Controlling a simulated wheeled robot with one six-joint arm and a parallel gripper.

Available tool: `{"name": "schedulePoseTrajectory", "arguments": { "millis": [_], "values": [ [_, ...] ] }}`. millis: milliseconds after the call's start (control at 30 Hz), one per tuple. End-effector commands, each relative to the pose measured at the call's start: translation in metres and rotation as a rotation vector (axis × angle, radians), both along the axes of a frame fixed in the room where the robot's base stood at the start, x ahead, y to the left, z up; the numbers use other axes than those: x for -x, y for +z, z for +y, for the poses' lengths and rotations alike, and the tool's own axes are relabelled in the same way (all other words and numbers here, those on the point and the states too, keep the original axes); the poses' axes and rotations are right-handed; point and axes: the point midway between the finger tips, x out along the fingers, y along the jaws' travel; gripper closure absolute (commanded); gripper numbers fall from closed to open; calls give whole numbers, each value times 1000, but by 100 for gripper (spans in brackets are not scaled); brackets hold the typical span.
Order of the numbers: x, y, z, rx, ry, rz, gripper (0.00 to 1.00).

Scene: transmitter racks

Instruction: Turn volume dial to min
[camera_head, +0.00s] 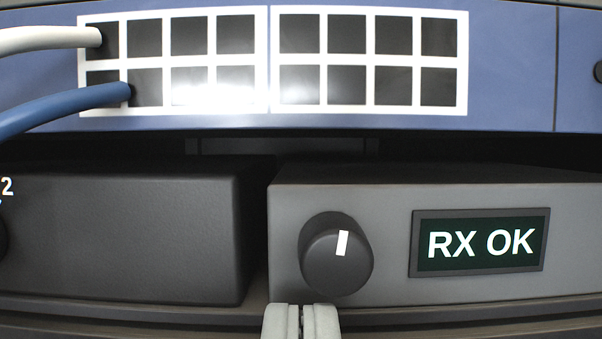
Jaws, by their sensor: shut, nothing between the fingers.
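A dark round dial (330,265) sits on the front of a grey unit (480,290) in the head view. Its white pointer mark is near the top, tilted slightly right of straight up. No printed scale or label shows beside the dial. My gripper (301,312) is at the bottom edge of the view, below and slightly left of the dial. Its two pale fingertips are together with nothing between them. They appear apart from the dial, though the depth gap is hard to tell.
A display reading "RX OK" (479,243) is right of the dial. A black unit (120,240) stands to the left, with part of another knob at the picture's edge. Above is a blue panel of ports (510,60), with a white cable (45,38) and a blue cable (60,105) plugged in.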

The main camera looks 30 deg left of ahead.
Motion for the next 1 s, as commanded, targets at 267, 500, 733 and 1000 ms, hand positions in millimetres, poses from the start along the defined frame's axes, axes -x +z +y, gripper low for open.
{"name": "schedulePoseTrajectory", "arguments": {
  "millis": [267, 500, 733, 1000],
  "values": [
    [0, 1, 0, 0, 0, 0, 100],
    [-1, 2, -1, 0, 0, 0, 100],
    [-1, 3, -2, 0, 0, 0, 100],
    [-3, 2, -5, 0, 0, 0, 100]
  ]
}}
